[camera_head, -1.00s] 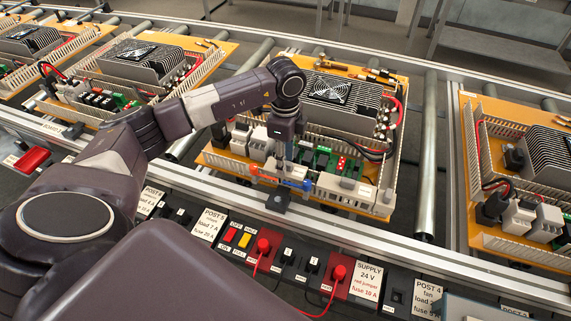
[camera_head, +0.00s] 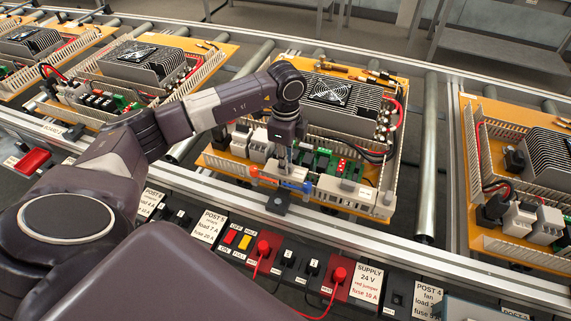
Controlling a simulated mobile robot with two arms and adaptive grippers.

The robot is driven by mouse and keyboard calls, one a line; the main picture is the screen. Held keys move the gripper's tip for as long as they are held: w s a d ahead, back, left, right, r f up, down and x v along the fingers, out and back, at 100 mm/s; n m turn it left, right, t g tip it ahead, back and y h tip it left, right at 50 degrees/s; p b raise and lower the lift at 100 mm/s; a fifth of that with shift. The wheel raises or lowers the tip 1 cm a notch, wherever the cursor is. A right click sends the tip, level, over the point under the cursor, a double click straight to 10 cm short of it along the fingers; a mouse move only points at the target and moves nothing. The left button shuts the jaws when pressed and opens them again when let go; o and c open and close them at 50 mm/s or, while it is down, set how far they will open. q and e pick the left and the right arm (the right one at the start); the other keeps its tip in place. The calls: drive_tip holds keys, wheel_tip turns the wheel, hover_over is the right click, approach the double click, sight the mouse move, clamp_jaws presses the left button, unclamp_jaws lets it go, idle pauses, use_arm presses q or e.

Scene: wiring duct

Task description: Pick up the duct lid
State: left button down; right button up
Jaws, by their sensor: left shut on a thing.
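My left gripper (camera_head: 288,168) points straight down at the front edge of the middle orange board (camera_head: 215,160). It is shut on a thin part at the front duct, which I take to be the duct lid (camera_head: 335,189). The lid looks like a pale strip along the board's front side. The gripper and small blue and orange parts hide some of it, and I cannot tell whether it is clear of the duct. My right gripper is not in view.
A heatsink with a fan (camera_head: 330,92), slotted duct walls and wires crowd the board behind the gripper. A metal rail (camera_head: 330,238) and a panel with red plugs (camera_head: 338,275) lie in front. Similar boards stand left and right, with a bare roller (camera_head: 428,160) between.

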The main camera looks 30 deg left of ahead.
use_arm(q)
wheel_tip(320, 180, up, 20)
drive_tip(key=b, duration=0.1)
idle(0.6)
wheel_tip(320, 180, up, 4)
drive_tip(key=p, duration=0.4)
idle(0.6)
